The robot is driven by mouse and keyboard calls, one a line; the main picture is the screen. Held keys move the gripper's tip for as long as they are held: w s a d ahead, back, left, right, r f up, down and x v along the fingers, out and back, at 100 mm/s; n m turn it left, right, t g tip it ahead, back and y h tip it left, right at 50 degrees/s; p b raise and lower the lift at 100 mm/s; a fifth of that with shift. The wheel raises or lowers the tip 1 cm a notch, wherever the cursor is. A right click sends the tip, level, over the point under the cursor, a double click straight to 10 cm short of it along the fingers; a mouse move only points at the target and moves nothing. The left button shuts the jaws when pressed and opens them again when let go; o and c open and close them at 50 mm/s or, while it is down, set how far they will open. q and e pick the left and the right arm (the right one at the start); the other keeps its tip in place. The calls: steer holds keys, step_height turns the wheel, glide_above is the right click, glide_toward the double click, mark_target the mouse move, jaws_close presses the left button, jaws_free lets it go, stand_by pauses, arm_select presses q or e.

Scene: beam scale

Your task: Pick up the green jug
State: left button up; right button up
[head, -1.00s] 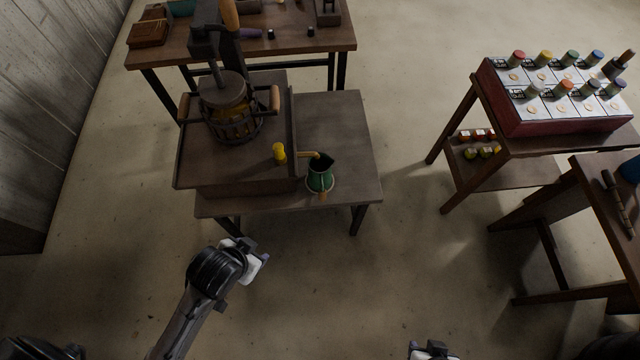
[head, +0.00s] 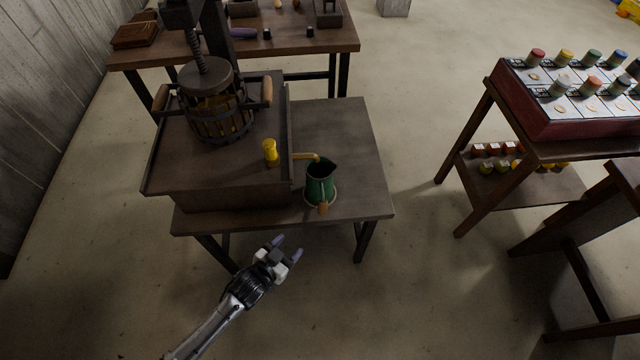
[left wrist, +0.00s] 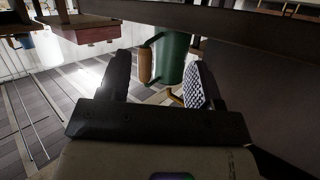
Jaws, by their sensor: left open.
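The green jug (head: 319,186) stands upright on the low wooden table, under the end of the press's spout (head: 306,156). Its wooden handle (head: 323,208) faces my side. My left gripper (head: 287,248) is open and empty, in front of the table and apart from the jug, below and left of it in the head view. In the left wrist view the jug (left wrist: 172,58) and its handle (left wrist: 145,66) show beyond the open fingers, between them in the picture. My right gripper is not in view.
A press with a slatted basket (head: 219,118) and a yellow cup (head: 270,152) stand on the wooden box left of the jug. The table (head: 352,150) is bare right of the jug. A stand with a slanted board of colored jars (head: 572,92) is at right.

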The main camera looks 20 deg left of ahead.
mark_target(320, 210)
arm_select(q)
steer(key=w+d+r+t+h, duration=0.1)
steer(key=w, duration=0.1)
steer(key=w+d+r+t, duration=0.1)
steer(key=w+r, duration=0.1)
steer(key=w, duration=0.1)
steer(key=w+d+r+t+h+b, duration=0.1)
steer(key=w+d+r, duration=0.1)
steer(key=w, duration=0.1)
steer(key=shift+w+d+r+h, duration=0.1)
steer(key=shift+w+h, duration=0.1)
steer(key=shift+h, duration=0.1)
steer(key=shift+b+x, duration=0.55)
steer(key=shift+x, duration=2.2)
steer(key=shift+c, duration=0.4)
steer(key=shift+a, duration=0.25)
steer(key=c, duration=0.4)
jaws_close()
steer(key=shift+r, duration=0.1)
